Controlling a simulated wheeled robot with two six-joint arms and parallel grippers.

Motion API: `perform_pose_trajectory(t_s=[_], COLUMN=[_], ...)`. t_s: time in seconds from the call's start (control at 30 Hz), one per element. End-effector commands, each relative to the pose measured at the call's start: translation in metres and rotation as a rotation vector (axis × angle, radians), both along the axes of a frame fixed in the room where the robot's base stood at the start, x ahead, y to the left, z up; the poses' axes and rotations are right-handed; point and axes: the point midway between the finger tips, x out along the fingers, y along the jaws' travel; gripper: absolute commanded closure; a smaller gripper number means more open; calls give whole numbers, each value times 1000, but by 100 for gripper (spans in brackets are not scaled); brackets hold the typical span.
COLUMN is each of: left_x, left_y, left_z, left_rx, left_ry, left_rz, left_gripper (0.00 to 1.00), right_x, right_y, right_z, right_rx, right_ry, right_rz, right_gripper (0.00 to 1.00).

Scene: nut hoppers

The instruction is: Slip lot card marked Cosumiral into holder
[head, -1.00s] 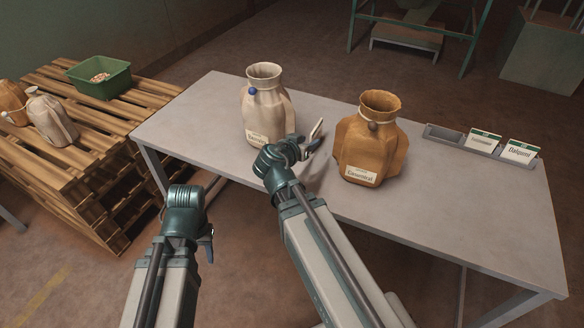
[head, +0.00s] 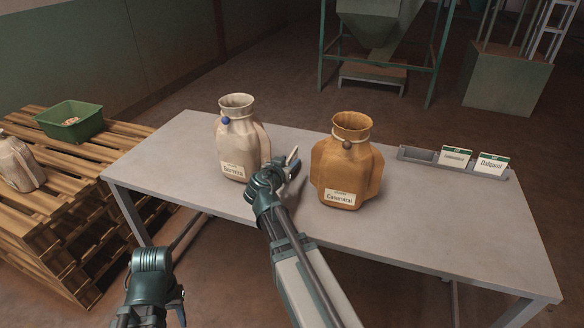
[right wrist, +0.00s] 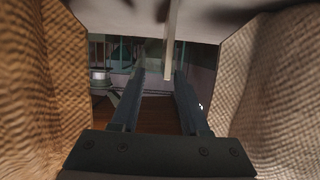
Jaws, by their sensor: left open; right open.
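The card tray (head: 419,156) lies at the table's right back, its left slot empty. In it stand a white card with a green top (head: 455,156), its print too small to read, and a card reading like Dalgumi (head: 491,163). A brown sack (head: 347,165) has a label (head: 340,198) that seems to read Cosumiral. A pale sack (head: 240,140) with a blue seal stands to its left. My right gripper (head: 292,160) is open and empty between the sacks; its fingers also show in the right wrist view (right wrist: 158,100). My left gripper (head: 181,308) is low in front of the table, its jaws barely visible.
The grey table (head: 440,240) is clear in front of the tray and at its right end. Wooden pallets (head: 60,215) on the left carry a green bin (head: 70,121) and another pale sack (head: 18,163). Sack cloth flanks both sides of the right wrist view.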

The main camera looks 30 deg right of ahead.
Motion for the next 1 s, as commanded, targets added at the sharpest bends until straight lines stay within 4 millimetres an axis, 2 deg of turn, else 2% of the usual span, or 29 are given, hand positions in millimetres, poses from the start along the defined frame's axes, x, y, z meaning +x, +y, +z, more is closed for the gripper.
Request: perform_pose_trajectory(t_s=[0.3, 0.63, 0.9, 0.93, 1.0], left_x=[0, 0, 0, 0, 0], left_y=[0, 0, 0, 0, 0], left_z=[-3, -16, -16, -16, -16], left_rx=[0, 0, 0, 0, 0], left_ry=[0, 0, 0, 0, 0], left_rz=[0, 0, 0, 0, 0], left_gripper=[55, 55, 55, 55, 55], right_x=[6, 38, 40, 40, 40], right_y=[-5, -31, -36, -36, -36], right_z=[-3, -16, -16, -16, -16], right_rx=[0, 1, 1, 1, 1], right_ry=[0, 0, 1, 1, 1], right_rz=[0, -1, 0, 0, 0], right_gripper=[55, 55, 55, 57, 69])
